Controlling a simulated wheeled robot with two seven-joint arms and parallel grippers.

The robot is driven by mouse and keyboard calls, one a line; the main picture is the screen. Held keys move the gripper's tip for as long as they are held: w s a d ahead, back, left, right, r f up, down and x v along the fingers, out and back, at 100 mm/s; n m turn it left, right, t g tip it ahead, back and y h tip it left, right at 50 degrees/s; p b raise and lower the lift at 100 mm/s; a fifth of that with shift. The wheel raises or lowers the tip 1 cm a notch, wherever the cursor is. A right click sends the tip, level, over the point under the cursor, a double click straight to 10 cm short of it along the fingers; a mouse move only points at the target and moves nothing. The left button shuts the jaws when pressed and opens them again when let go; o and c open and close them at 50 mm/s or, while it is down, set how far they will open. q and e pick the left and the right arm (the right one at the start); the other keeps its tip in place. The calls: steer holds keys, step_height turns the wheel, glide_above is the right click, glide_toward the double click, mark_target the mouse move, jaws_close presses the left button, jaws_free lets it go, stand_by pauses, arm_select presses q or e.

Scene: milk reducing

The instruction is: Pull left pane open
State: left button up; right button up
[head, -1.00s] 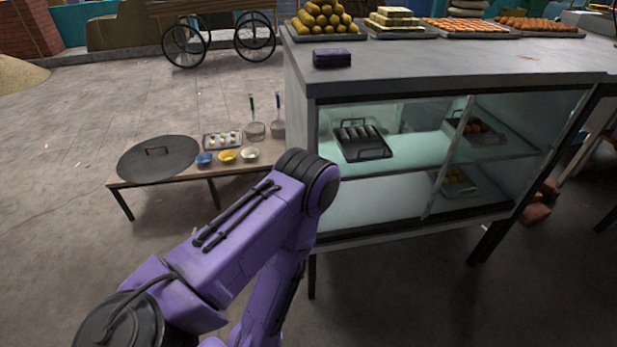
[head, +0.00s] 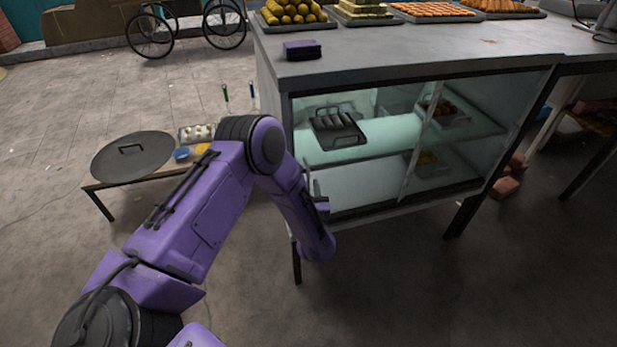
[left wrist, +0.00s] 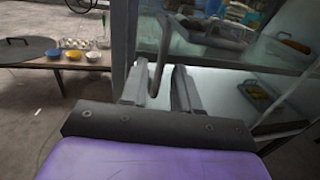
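The glass cabinet's left pane (head: 362,184) fills the left part of the cabinet front in the head view and looks closed. Its upright handle (left wrist: 161,52) shows in the left wrist view near the pane's left edge. My left gripper (left wrist: 157,84) is open, with one finger on each side of the handle's lower part. I cannot tell whether either finger touches it. In the head view my left gripper (head: 318,197) is at the pane's lower left, partly hidden by my forearm. My right gripper is in neither view.
A slanted divider (head: 416,145) separates the left pane from the right part. Inside, a black tray (head: 338,137) stands on the shelf. A low table (head: 103,185) with a round lid (head: 132,156) and bowls stands left. A purple box (head: 302,50) lies on the countertop (head: 400,52).

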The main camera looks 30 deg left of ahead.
mark_target(309, 181)
arm_select(q)
steer(key=shift+x, duration=1.9)
jaws_close()
